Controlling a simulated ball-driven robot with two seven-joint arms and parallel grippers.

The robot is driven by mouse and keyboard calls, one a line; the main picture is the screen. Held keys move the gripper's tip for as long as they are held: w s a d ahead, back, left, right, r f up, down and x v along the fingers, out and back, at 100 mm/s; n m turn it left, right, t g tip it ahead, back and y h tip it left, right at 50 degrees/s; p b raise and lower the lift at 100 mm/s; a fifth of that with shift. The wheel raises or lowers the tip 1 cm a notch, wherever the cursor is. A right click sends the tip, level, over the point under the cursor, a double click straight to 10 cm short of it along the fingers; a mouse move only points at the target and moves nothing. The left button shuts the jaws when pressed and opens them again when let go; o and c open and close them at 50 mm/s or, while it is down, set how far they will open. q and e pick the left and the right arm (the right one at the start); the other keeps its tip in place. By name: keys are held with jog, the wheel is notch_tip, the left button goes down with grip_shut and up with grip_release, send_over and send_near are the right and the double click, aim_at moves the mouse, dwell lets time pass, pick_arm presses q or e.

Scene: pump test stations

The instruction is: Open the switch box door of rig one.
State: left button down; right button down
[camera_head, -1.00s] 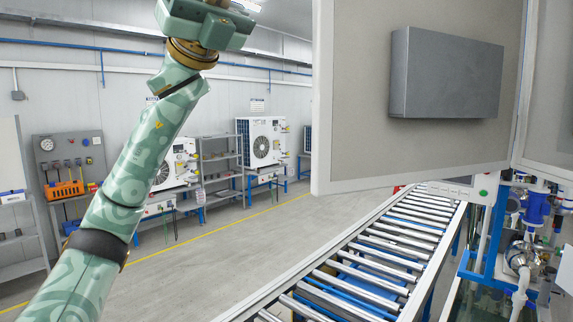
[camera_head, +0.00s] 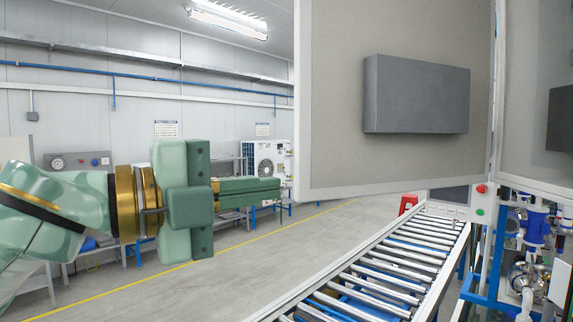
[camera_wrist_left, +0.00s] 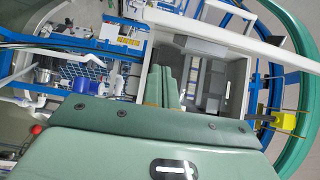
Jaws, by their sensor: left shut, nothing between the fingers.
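The switch box door (camera_head: 335,110) is a large beige panel, swung out from the switch box (camera_head: 535,150) at the right edge of the head view. A grey block (camera_head: 415,95) is fixed on the door's visible face. My left gripper (camera_head: 279,189) is shut and empty, its fingers pointing right with their tips just left of the door's lower left edge. I cannot tell whether they touch it. In the left wrist view my shut fingers (camera_wrist_left: 165,85) show in front of a light box-like recess (camera_wrist_left: 235,80). My right gripper is not in view.
A roller conveyor (camera_head: 375,275) runs below the door. Blue framing and pump parts (camera_head: 525,275) stand at the lower right, beside a small panel with a red button (camera_head: 481,189). White units (camera_head: 265,160) stand along the back wall.

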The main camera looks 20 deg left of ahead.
aim_at(316, 176)
pick_arm(q)
jog(key=p+x, duration=0.3)
jog(key=x, duration=0.3)
jog(key=shift+d+r+p, duration=0.2)
jog(key=shift+d+p, duration=0.05)
jog(key=shift+p, duration=0.15)
jog(key=w+a, duration=0.2)
jog(key=w, duration=0.1)
jog(key=shift+a+f, duration=0.15)
jog(key=shift+f, duration=0.05)
jog(key=shift+w+a, duration=0.1)
jog(key=shift+a, duration=0.15)
